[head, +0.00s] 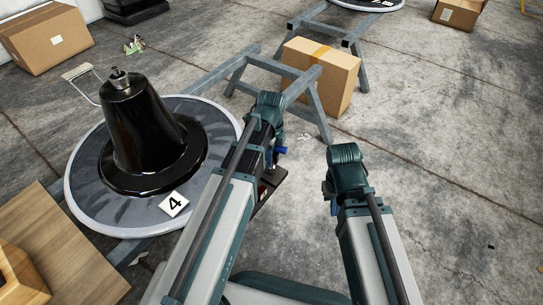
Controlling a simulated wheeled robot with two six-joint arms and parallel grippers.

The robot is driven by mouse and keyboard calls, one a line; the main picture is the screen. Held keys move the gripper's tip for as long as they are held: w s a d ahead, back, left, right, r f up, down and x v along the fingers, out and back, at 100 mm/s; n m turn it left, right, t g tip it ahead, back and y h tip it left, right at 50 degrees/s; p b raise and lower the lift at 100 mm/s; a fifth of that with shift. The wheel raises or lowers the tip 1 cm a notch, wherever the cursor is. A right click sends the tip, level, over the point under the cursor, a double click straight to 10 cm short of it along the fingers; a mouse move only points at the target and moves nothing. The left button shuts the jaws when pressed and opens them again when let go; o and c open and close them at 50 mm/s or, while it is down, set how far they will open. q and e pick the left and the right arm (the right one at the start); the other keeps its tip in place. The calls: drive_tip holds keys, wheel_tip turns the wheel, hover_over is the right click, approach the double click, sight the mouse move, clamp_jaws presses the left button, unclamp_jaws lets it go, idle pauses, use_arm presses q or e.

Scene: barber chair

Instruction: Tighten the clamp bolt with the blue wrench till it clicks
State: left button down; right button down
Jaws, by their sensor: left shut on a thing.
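I cannot make out the clamp bolt. My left gripper (272,172) is right of the disc, away from the column, and mostly hidden by its arm. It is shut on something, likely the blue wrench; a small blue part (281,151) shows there. My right gripper (330,197) is mostly hidden behind its arm.
A grey metal trestle (252,62) and a cardboard box (325,65) stand ahead. More boxes are at the upper left (45,38) and upper right (459,12). A wooden surface (60,245) is at the lower left. The concrete floor on the right is clear.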

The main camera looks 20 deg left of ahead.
use_arm(q)
drive_tip(key=m, duration=0.4)
drive_tip(key=shift+m, duration=0.3)
drive_tip(key=shift+m, duration=0.4)
drive_tip(key=n, duration=0.3)
drive_tip(key=shift+n, duration=0.3)
drive_tip(key=shift+r+p, duration=2.5)
drive_tip(key=shift+r, duration=0.05)
